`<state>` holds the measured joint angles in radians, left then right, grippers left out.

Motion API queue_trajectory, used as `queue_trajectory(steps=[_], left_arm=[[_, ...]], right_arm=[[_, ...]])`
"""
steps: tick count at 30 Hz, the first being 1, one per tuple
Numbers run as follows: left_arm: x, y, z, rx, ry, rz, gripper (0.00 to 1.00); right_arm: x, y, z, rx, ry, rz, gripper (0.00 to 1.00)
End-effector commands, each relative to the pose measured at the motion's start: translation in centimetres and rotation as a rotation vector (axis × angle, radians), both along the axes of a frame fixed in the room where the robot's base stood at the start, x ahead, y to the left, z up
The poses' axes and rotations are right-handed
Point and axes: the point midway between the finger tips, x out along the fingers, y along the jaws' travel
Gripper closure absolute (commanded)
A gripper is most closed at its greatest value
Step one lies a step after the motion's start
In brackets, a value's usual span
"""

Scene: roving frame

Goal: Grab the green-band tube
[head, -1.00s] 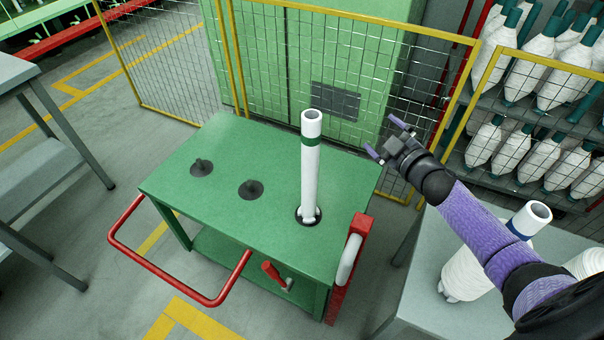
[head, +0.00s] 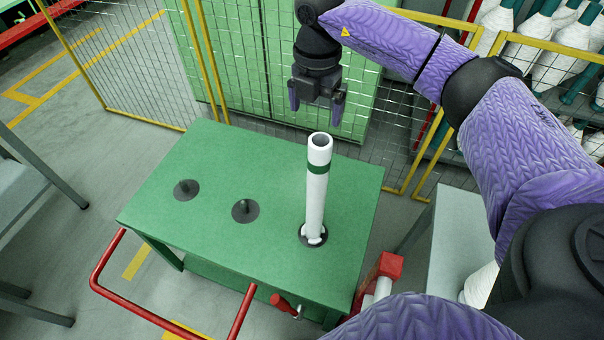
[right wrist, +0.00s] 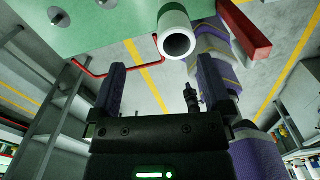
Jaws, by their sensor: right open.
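The green-band tube (head: 316,195) is white with a dark green band near its open top. It stands upright on a black holder at the right side of the green cart top (head: 270,165). My right gripper (head: 316,112) points down above and just behind the tube's top in the head view. It is open and empty, apart from the tube. In the right wrist view the tube (right wrist: 172,22) shows at the top, its open end toward the camera, beyond the open fingers (right wrist: 150,85). My left gripper is not in view.
Two empty black pegs (head: 186,189) (head: 244,209) stand on the cart's left and middle. A red handle (head: 118,285) juts from its front. A yellow-framed mesh fence (head: 385,150) runs behind, and a grey table (head: 452,235) stands to the right.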

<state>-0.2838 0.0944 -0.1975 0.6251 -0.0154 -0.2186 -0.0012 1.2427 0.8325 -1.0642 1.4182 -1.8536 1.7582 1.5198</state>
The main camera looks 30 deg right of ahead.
Motion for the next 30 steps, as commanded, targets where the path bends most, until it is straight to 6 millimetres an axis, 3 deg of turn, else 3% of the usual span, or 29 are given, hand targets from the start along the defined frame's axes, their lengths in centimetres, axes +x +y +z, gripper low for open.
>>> queue_trajectory(steps=[3,6,12,21,30], left_arm=[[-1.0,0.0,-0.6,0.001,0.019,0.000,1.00],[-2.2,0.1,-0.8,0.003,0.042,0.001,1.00],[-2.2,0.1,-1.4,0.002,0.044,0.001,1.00],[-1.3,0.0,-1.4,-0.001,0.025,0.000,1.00],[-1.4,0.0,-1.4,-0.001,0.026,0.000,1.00]], right_arm=[[-0.1,0.0,-2.6,0.001,0.005,0.000,0.00],[-0.2,0.0,-4.0,0.002,0.005,0.001,0.00],[-0.8,-0.1,-8.0,0.003,0.004,0.000,0.00],[-0.8,-0.1,-8.8,0.004,0.001,0.001,0.00],[-0.8,-0.1,-8.8,0.004,0.001,0.001,0.64]])
